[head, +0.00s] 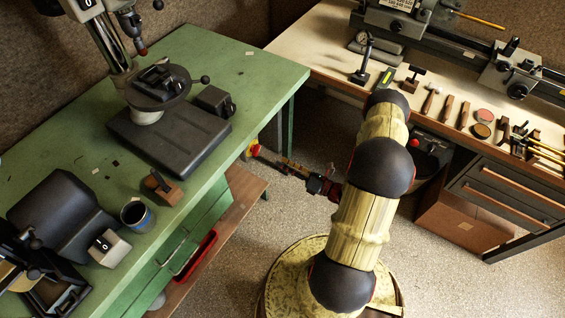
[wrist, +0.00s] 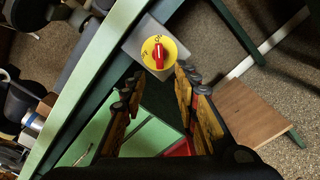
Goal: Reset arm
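My arm reaches out from the lower middle of the head view. My gripper (head: 277,160) is at its far end, beside the right edge of the green bench (head: 262,62). In the wrist view my gripper (wrist: 159,78) is open, with its fingers well apart and nothing held between them. A red rotary knob on a yellow disc (wrist: 159,53) sits on a grey box (wrist: 136,46) just beyond the fingertips. The knob appears apart from both fingers. The yellow disc also shows in the head view (head: 252,149), partly hidden.
The bench holds a drill press (head: 168,135), a blue tin (head: 137,215) and a wood block (head: 161,186). A wooden lower shelf (wrist: 240,118) juts out below it. A second bench (head: 318,42) at right carries a lathe and hand tools. Bare floor (head: 317,128) lies between the benches.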

